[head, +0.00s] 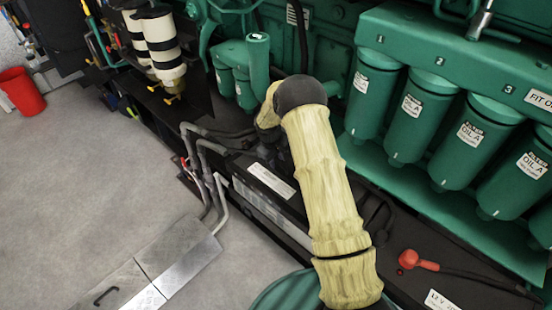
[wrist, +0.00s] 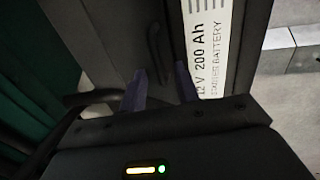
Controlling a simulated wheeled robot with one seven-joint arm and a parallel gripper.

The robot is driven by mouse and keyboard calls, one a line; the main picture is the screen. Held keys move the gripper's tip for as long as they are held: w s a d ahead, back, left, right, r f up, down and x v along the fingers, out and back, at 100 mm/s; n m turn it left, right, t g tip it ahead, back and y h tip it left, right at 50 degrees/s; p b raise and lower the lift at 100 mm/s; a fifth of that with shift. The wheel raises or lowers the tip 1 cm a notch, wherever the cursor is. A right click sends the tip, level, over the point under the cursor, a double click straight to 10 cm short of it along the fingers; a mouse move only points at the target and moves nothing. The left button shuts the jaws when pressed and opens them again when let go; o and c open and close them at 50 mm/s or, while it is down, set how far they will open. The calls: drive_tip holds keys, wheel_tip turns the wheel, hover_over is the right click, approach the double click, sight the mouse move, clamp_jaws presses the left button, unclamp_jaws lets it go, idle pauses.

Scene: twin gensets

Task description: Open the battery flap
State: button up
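In the wrist view a dark battery top or flap (wrist: 115,30) fills the upper middle, with a thin black curved handle (wrist: 155,50) on it. Beside it is a white label (wrist: 208,50) reading 12 V 200 Ah starter battery. My gripper (wrist: 160,88) has its two bluish fingers apart, one on each side of the handle's lower end. I cannot tell whether they touch it. In the head view the dark battery box (head: 285,212) with a white label lies beside my cream-sleeved arm, which hides my gripper and part of the box.
A second dark battery (head: 395,285) with a red terminal cap (head: 418,261) lies at lower right. Green engine filters (head: 440,125) stand behind. Grey pipes (head: 205,165) rise left of the box. A metal floor plate (head: 170,262) and open grey floor (head: 70,190) lie left.

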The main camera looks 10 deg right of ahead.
clamp_jaws()
drive_tip(key=shift+r, duration=0.15)
